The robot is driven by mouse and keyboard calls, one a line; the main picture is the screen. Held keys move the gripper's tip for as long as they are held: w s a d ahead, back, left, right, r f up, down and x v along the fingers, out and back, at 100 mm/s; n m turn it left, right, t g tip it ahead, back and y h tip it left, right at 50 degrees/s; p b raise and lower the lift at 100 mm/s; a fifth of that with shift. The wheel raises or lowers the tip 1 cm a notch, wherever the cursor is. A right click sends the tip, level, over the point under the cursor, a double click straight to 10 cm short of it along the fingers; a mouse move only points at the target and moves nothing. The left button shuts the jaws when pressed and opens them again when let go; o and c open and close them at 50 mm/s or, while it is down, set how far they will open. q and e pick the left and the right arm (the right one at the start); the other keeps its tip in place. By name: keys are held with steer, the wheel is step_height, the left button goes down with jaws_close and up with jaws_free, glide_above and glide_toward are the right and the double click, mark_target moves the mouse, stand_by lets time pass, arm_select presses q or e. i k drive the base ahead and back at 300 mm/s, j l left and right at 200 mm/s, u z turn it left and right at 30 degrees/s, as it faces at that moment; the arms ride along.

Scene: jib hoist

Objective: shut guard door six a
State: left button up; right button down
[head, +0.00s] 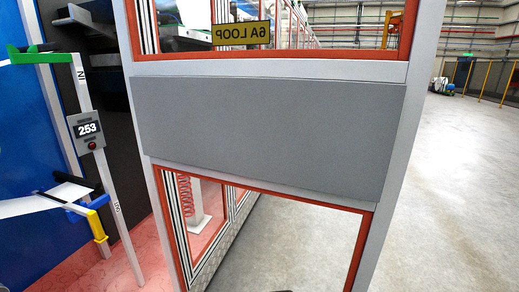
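The guard door (270,135) fills the middle of the head view, close to me. It has a light grey frame, a solid grey middle panel and orange-edged clear windows above and below. A yellow sign (241,33) shows in the upper window. Its "6A LOOP" lettering is mirrored, so I see it from behind. I cannot tell the door's angle to its opening, and no latch or handle is clear. Neither of my grippers can be made out in the view.
A white post (108,180) marked IN and OUT stands at the left, with a "253" display box (87,130), a green bracket (42,57) and a yellow bracket (97,225). A blue wall (30,120) is behind. Open concrete floor (455,190) lies to the right.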

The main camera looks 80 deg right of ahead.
mark_target(332, 128)
steer(key=k+l+z, duration=0.1)
steer(key=z, duration=0.3)
steer(key=k+l+z, duration=0.1)
steer(key=z, duration=0.3)
steer(key=l+z, duration=0.2)
steer(key=z, duration=0.25)
steer(key=k+l+z, duration=0.1)
steer(key=z, duration=0.3)
steer(key=l+u, duration=0.2)
steer(key=l, duration=0.35)
steer(key=l+u, duration=0.2)
steer(key=l, duration=0.3)
steer(key=k+l+u, duration=0.15)
steer(key=l, duration=0.35)
steer(key=k+l+u, duration=0.2)
steer(key=l, duration=0.35)
steer(key=i, duration=0.1)
